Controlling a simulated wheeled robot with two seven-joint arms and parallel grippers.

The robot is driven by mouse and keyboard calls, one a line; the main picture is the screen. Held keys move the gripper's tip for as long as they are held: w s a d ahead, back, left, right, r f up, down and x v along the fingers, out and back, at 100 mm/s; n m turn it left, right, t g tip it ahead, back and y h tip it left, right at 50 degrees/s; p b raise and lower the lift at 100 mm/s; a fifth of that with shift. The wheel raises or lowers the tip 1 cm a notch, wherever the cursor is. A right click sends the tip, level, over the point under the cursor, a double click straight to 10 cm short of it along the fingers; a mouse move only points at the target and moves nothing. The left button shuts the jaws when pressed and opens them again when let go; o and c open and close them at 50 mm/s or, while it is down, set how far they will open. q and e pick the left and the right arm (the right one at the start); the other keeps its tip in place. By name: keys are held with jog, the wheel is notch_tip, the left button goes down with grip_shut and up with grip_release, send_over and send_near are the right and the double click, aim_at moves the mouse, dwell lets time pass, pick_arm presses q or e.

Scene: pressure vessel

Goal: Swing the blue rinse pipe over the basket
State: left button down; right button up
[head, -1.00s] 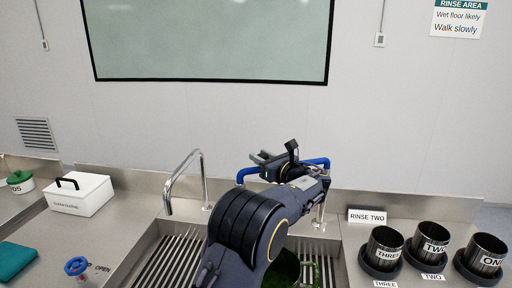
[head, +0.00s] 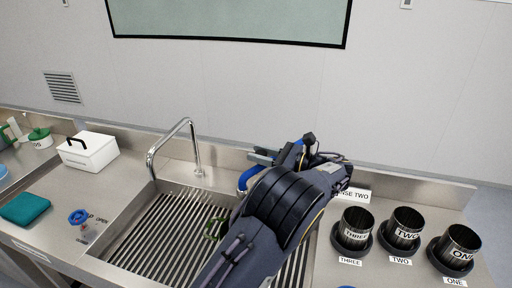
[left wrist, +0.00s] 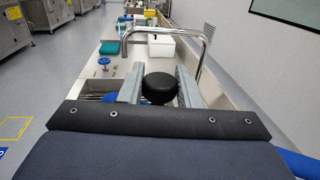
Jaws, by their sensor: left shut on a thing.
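My left arm reaches across the sink in the head view. Its gripper (head: 262,158) is shut, with a black round piece (left wrist: 158,88) between its fingers in the left wrist view. The blue rinse pipe (head: 246,182) shows as a short curved piece below the gripper. The rest of it is mostly hidden by my arm. It also shows at the lower right of the left wrist view (left wrist: 300,165). My right gripper is not in view.
A steel tap (head: 152,158) arches over the sink's left side, left of my gripper. Several labelled steel cups, including cup TWO (head: 403,228), stand on the right counter. A white box (head: 90,151), blue valve knob (head: 78,217) and teal cloth (head: 25,208) are left.

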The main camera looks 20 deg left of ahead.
pick_arm(q)
jog(key=shift+d, duration=0.15)
jog(key=c, duration=1.1)
grip_release()
jog(key=d+b, duration=0.2)
jog(key=d, duration=0.6)
jog(key=shift+s, duration=0.15)
